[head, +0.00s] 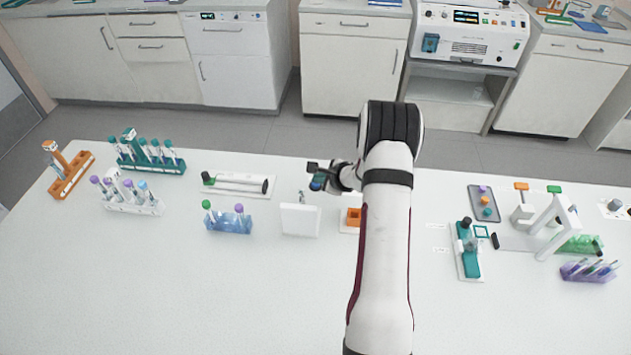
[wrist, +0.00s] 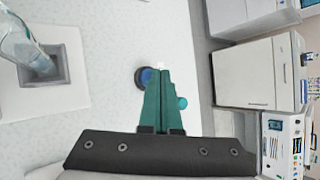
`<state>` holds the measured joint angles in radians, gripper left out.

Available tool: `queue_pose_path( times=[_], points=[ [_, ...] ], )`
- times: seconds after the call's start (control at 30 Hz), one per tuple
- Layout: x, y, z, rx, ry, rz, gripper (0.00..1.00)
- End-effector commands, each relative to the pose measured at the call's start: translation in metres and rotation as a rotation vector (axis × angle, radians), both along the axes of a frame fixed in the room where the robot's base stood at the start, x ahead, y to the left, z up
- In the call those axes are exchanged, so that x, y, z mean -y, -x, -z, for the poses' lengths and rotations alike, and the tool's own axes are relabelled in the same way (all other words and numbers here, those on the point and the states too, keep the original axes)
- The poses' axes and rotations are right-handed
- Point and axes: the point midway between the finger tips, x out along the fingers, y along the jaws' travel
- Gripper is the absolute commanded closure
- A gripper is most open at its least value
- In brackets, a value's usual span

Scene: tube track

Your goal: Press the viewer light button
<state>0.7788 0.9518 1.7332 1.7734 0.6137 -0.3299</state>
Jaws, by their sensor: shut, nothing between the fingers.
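The viewer seems to be the upright white panel (head: 300,220) on the bench, with a small clear tube (head: 302,197) behind it. In the wrist view a clear tube (wrist: 27,52) stands in a grey square socket (wrist: 62,64) on a white base. My gripper (head: 314,180) is above the bench, behind and right of the panel. Its teal fingers (wrist: 160,72) are shut with nothing between them. A dark round piece with a blue centre (wrist: 144,77), perhaps the button, shows beside the fingertips, partly covered by them. Contact cannot be told.
An orange holder (head: 353,217) sits right of the panel, partly behind my arm. A blue rack (head: 229,224) with tubes and a white tray with a rod (head: 238,186) are to the left. The front of the bench is clear.

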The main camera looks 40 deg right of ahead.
Motion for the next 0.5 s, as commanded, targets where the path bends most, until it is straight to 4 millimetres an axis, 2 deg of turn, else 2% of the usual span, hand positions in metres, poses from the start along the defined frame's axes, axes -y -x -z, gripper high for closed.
queue_pose_path(
  times=[0.5],
  points=[
    [0.000,0.000,-0.014,0.000,0.000,0.000,1.00]
  ],
)
